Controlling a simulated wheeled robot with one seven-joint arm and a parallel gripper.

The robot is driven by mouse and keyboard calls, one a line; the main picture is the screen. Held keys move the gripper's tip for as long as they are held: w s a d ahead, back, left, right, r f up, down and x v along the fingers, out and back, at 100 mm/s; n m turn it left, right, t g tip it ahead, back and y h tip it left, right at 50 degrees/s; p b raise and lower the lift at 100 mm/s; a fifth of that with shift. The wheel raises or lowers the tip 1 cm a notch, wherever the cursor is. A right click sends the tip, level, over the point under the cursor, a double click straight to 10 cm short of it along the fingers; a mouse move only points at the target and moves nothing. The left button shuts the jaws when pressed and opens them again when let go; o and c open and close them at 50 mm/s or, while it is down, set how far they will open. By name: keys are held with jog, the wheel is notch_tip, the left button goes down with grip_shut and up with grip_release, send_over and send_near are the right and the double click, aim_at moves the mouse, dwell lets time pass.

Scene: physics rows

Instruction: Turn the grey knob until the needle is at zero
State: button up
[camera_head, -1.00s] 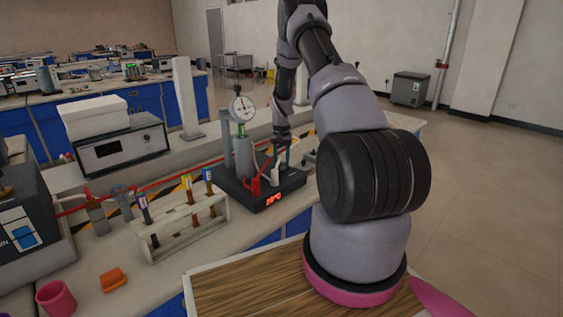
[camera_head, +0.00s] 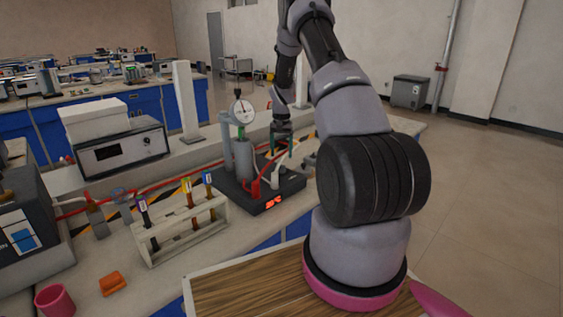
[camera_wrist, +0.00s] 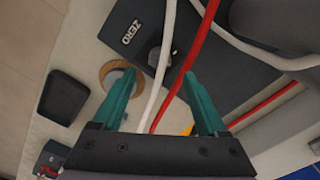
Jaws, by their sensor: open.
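A dark instrument base (camera_head: 232,192) stands on the bench with a round white dial gauge (camera_head: 242,111) on a post. The needle is too small to read exactly. In the wrist view a grey knob (camera_wrist: 157,58) sits on the dark base near a "ZERO" label (camera_wrist: 132,27). A white cable (camera_wrist: 163,70) and a red cable (camera_wrist: 192,52) run across, the white one beside the knob and partly over it. My gripper (camera_wrist: 158,76) is open, its teal fingers apart, above the base near the knob. The gripper also shows in the head view (camera_head: 281,147); the knob is not clear there.
A test-tube rack (camera_head: 185,232) stands in front of the base, with an orange block (camera_head: 112,283) and a pink cup (camera_head: 55,299) nearer left. A white-topped box instrument (camera_head: 120,150) is at left. A black pad (camera_wrist: 63,96) and a tape ring (camera_wrist: 116,74) lie beside the base.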

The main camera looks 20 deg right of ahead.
notch_tip(320, 180, up, 5)
jog(key=shift+f, duration=0.1)
dwell(0.5)
jog(key=s+a+r+t, duration=0.1)
jog(key=s+a+r, duration=0.35)
jog(key=r, duration=0.45)
jog(key=s+a+r+n+t, duration=0.1)
jog(key=s+a+r, duration=0.3)
jog(key=r, duration=0.5)
jog(key=s+a+r+t, duration=0.2)
jog(key=s+r, duration=0.4)
jog(key=r, duration=0.3)
jog(key=s+a+r+t, duration=0.1)
jog(key=s+a+r, duration=0.1)
jog(key=s, duration=0.5)
jog(key=s+a+r+n+t+y, duration=0.1)
jog(key=s+a+r, duration=0.1)
jog(key=s, duration=0.6)
jog(key=s+a+r+t+y, duration=0.1)
jog(key=s+a+r, duration=0.1)
jog(key=s, duration=0.5)
jog(key=shift+s+a+r+n, duration=0.25)
jog(key=shift+a+n, duration=0.15)
jog(key=shift+a, duration=0.5)
